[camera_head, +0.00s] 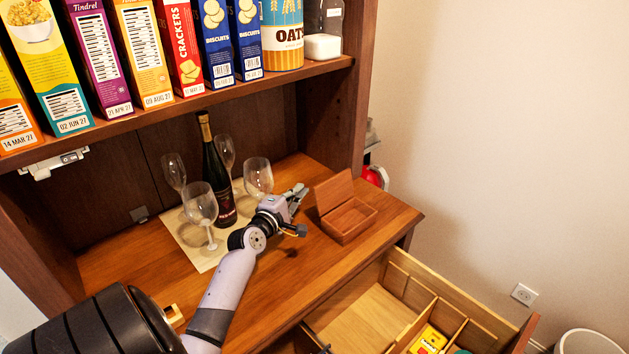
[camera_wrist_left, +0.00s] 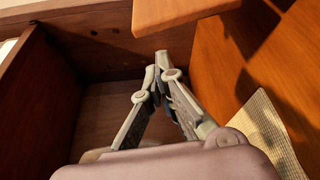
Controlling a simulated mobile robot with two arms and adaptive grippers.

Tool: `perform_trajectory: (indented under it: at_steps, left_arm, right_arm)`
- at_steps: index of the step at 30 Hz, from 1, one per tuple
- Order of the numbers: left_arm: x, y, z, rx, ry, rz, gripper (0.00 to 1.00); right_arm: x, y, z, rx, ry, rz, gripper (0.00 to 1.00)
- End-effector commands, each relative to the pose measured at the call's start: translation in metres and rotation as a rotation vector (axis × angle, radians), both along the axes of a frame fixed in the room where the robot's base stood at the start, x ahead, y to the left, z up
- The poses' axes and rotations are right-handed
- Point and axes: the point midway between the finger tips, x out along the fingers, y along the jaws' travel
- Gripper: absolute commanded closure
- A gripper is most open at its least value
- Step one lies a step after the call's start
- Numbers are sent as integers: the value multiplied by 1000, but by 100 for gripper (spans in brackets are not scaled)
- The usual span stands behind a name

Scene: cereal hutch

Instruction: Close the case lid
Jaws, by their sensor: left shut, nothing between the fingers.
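The small wooden case (camera_head: 350,223) stands on the right part of the hutch counter, with its lid (camera_head: 335,190) raised up at its back left side. My left gripper (camera_head: 300,190) is shut and empty. It is just left of the raised lid, and I cannot tell whether it touches it. In the left wrist view the shut fingertips (camera_wrist_left: 163,72) point toward the hutch's dark panels, and a light brown wooden piece (camera_wrist_left: 180,10), likely the lid, shows above them. My right gripper is not in view.
A dark bottle (camera_head: 216,175) and several wine glasses (camera_head: 258,178) stand on a pale mat (camera_head: 201,256) behind and left of my arm. A shelf (camera_head: 180,107) with food boxes hangs above. An open drawer (camera_head: 365,318) juts out below the counter.

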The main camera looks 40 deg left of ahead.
Motion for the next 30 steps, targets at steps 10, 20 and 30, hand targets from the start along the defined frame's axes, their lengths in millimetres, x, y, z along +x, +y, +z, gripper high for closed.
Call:
perform_trajectory:
  at_steps: [10, 20, 30]
  left_arm:
    - [66, 20, -5, 1, -1, 0, 100]
    - [65, 0, 0, 1, -1, 0, 100]
    - [65, 0, -1, 4, 0, 0, 100]
  right_arm:
    - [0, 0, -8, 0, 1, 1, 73]
    - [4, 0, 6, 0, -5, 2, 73]
    - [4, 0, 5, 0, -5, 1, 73]
